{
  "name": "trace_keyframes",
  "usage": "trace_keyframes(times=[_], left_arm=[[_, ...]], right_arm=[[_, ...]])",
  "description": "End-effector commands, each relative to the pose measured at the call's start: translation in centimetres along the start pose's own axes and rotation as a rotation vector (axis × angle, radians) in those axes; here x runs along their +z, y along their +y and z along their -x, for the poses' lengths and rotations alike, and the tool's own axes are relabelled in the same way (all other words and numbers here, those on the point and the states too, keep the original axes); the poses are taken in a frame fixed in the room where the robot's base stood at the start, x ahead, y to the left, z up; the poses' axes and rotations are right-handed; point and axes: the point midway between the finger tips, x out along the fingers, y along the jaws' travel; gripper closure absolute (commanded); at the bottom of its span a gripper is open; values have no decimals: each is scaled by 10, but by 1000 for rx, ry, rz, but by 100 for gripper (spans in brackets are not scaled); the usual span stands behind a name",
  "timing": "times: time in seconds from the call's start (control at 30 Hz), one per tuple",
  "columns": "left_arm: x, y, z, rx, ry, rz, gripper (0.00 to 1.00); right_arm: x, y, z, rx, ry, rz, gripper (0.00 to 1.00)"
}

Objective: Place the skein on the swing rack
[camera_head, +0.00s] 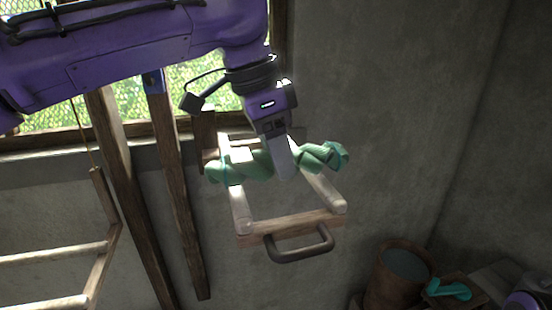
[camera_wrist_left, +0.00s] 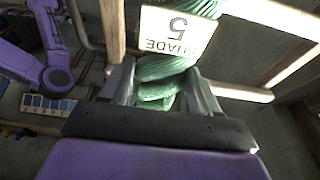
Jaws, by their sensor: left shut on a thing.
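The green twisted skein (camera_head: 240,167) lies crosswise over the side rails of the wooden swing rack (camera_head: 288,227), in the upper middle of the head view. I cannot tell whether it touches the rails. My left gripper (camera_head: 284,170) reaches down from above and is shut around the skein's middle. In the left wrist view the skein (camera_wrist_left: 160,70) passes between the two fingers (camera_wrist_left: 160,92), with a white tag (camera_wrist_left: 178,32) reading "SHADE 5" on it. Pale wooden bars of the rack (camera_wrist_left: 272,12) show beyond. My right gripper is not seen.
A dark handle (camera_head: 300,250) hangs from the rack's front bar. A round wooden tub (camera_head: 400,272) and a teal bundle (camera_head: 450,290) are at the lower right. Wooden posts (camera_head: 178,190) and a ladder-like frame (camera_head: 55,254) stand at the left. Bare wall lies to the right.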

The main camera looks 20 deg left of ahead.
Motion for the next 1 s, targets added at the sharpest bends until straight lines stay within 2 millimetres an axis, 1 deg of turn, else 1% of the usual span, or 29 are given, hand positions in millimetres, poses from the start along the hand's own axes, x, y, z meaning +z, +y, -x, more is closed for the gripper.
trace_keyframes(times=[0.03,0.07,0.37,0.4,0.47,0.5,0.73,0.8,0.87,0.97,1.0], left_arm=[[2,0,-7,1,1,0,74],[3,0,-9,0,1,-1,74],[2,1,-10,0,2,-1,74],[3,1,-11,0,2,-1,36],[2,1,-11,0,2,-1,16],[2,1,-11,0,2,-1,13],[2,1,-10,0,1,-1,13],[2,1,-7,-1,1,-1,13],[1,1,1,-1,3,-1,13],[1,0,23,-2,5,-2,13],[0,0,35,-1,6,-1,13]], right_arm=[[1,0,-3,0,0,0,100],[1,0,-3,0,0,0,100],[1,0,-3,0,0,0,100],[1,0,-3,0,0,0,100],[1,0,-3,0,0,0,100],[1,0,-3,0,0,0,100],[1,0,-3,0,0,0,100],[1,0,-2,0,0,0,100],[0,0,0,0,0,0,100],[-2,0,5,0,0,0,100],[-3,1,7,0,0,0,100]])
